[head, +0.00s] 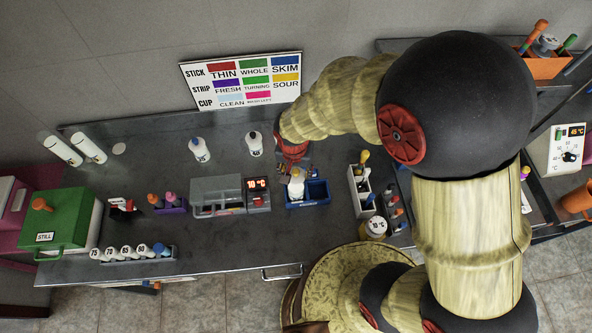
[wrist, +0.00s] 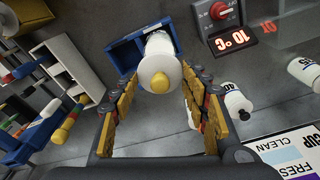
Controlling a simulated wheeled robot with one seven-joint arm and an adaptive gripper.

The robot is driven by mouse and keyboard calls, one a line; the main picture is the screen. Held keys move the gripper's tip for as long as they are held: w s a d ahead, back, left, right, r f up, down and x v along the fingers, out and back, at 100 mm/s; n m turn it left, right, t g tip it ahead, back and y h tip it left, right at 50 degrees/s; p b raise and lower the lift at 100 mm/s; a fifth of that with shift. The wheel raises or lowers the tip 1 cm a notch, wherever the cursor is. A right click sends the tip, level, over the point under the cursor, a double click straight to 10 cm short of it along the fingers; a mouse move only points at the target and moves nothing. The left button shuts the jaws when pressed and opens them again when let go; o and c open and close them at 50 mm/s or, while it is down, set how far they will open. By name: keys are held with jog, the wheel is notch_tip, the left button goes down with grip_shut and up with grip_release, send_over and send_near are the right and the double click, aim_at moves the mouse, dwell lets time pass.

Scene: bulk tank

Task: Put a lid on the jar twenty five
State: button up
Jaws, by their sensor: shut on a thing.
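My gripper (wrist: 160,84) is shut on a pale round lid with a yellow knob (wrist: 159,82), its fingers on either side of the rim. The lid is in line with a white jar (wrist: 158,44) standing in a blue tray (wrist: 122,55). I cannot tell whether lid and jar touch. The jar's number is not readable. In the head view my gripper (head: 293,160) reaches down from behind to the jar (head: 296,187) in the blue tray (head: 318,192).
A grey unit with a red 10 °C display (head: 258,184) stands close left of the tray. A white rack (head: 360,192) stands to its right. Two white bottles (head: 200,149) (head: 254,144) stand behind. Numbered jars (head: 130,252) lie in a front rack. A label board (head: 243,80) is at the back.

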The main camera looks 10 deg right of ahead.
jog(key=shift+f+b, duration=2.55)
jog(key=shift+f, duration=0.65)
jog(key=o, duration=1)
jog(key=shift+r, duration=0.1)
jog(key=r, duration=0.4)
jog(key=s+r, duration=0.1)
jog(key=r, duration=0.6)
jog(key=shift+s+a+r, duration=0.2)
jog(key=shift+a+r, duration=0.1)
jog(key=shift+r, duration=0.05)
